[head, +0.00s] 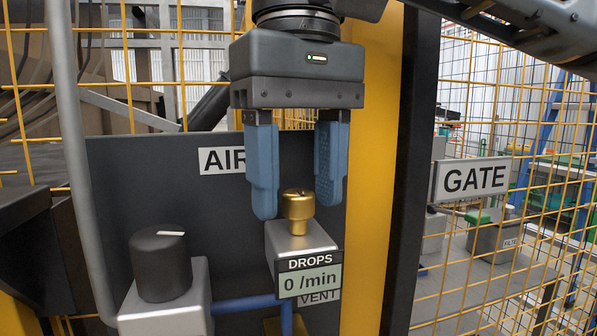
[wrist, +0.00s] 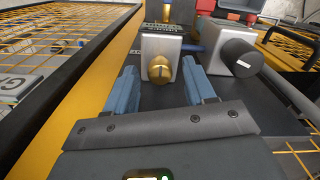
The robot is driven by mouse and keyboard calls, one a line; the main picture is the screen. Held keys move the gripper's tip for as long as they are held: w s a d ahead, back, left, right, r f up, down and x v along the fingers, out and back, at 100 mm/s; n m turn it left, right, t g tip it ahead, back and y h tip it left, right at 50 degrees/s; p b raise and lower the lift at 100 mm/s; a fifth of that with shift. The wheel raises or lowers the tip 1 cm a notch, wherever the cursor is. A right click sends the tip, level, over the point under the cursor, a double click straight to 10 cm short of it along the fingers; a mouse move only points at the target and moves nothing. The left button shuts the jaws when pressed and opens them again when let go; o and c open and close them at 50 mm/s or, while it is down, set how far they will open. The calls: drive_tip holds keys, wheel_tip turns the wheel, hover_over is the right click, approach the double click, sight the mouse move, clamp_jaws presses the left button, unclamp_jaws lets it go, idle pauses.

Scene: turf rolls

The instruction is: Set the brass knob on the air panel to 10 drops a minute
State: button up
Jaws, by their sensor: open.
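The brass knob (head: 298,208) sits on top of a grey metal block on the dark air panel (head: 120,160). A display (head: 309,278) on the front of the block reads DROPS 0 /min. My gripper (head: 297,212) points down with its two blue fingers apart, one on each side of the knob. The left finger reaches about knob height, and the right finger ends slightly higher in the picture. In the wrist view the knob (wrist: 160,69) shows between and beyond the fingers; I cannot tell whether either finger touches it.
A black knob (head: 161,264) with a white mark stands on a second grey block at lower left, joined by a blue pipe (head: 243,304). A yellow post (head: 370,180) stands just right of the gripper. A GATE sign (head: 473,180) and yellow mesh fence are further right.

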clamp_jaws()
idle(0.5)
drive_tip(key=shift+m, duration=0.3)
drive_tip(key=m+b, duration=0.1)
drive_tip(key=m, duration=0.4)
drive_tip(key=m+b, duration=0.1)
drive_tip(key=m, duration=0.5)
drive_tip(key=shift+m, duration=0.3)
drive_tip(key=m+b, duration=0.1)
drive_tip(key=m, duration=1)
drive_tip(key=shift+b, duration=0.35)
drive_tip(key=shift+m, duration=0.4)
